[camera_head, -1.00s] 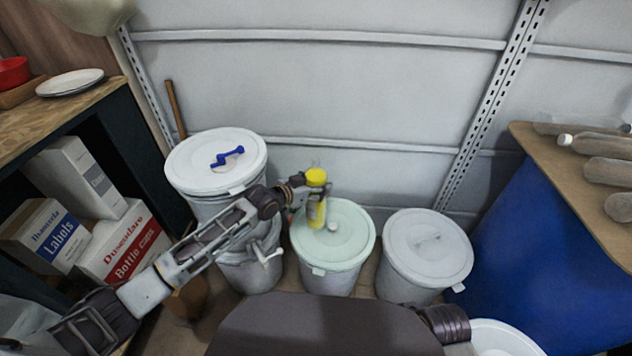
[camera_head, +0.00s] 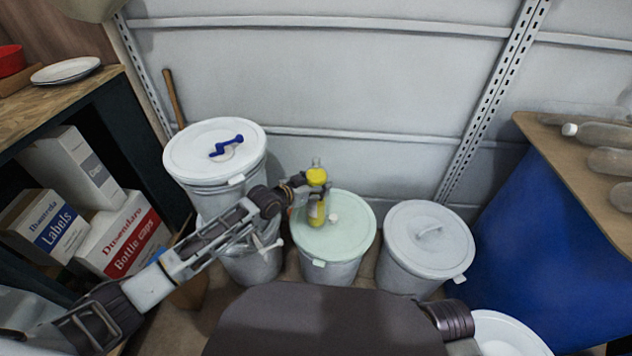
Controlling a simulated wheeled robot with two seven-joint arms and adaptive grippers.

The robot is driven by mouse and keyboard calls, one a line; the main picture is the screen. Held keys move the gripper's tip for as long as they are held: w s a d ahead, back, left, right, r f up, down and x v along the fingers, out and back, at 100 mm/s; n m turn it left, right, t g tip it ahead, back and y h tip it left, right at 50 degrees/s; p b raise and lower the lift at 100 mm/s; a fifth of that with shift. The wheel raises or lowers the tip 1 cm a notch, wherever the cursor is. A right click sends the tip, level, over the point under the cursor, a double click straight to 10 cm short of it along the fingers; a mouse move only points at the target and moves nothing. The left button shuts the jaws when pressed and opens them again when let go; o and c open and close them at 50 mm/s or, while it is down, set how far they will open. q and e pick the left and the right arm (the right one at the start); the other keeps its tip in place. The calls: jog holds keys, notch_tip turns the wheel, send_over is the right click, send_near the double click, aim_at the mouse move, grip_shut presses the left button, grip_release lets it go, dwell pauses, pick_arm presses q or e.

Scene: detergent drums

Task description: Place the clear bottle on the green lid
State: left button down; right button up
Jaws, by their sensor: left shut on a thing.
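A bottle (camera_head: 317,178) with a clear top and yellow parts stands nearly upright over the pale green lid (camera_head: 345,243). My left gripper (camera_head: 312,194) is shut on the bottle from its left side. The bottle's base appears at the left-back part of the lid, beside the lid's small white knob (camera_head: 333,217). I cannot tell whether the base touches the lid. The fingers hide part of the bottle's middle. My right gripper is not in view.
A taller white drum (camera_head: 205,160) with a blue handle stands left of the green-lidded drum. A grey-lidded drum (camera_head: 425,250) stands to its right. A shelf with boxes (camera_head: 120,235) is at left. Grey-brown bottles (camera_head: 605,135) lie on a board at right. A wall stands behind.

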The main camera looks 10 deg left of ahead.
pick_arm(q)
jog(key=shift+w+r, duration=0.1)
jog(key=shift+r, duration=0.15)
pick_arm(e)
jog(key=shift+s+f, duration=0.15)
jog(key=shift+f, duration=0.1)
pick_arm(q)
jog(key=shift+f, duration=0.1)
jog(key=c, duration=0.7)
grip_release()
jog(key=shift+f, duration=0.25)
jog(key=o, duration=0.4)
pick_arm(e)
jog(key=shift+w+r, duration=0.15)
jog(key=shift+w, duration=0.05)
pick_arm(q)
jog(key=shift+r, duration=0.15)
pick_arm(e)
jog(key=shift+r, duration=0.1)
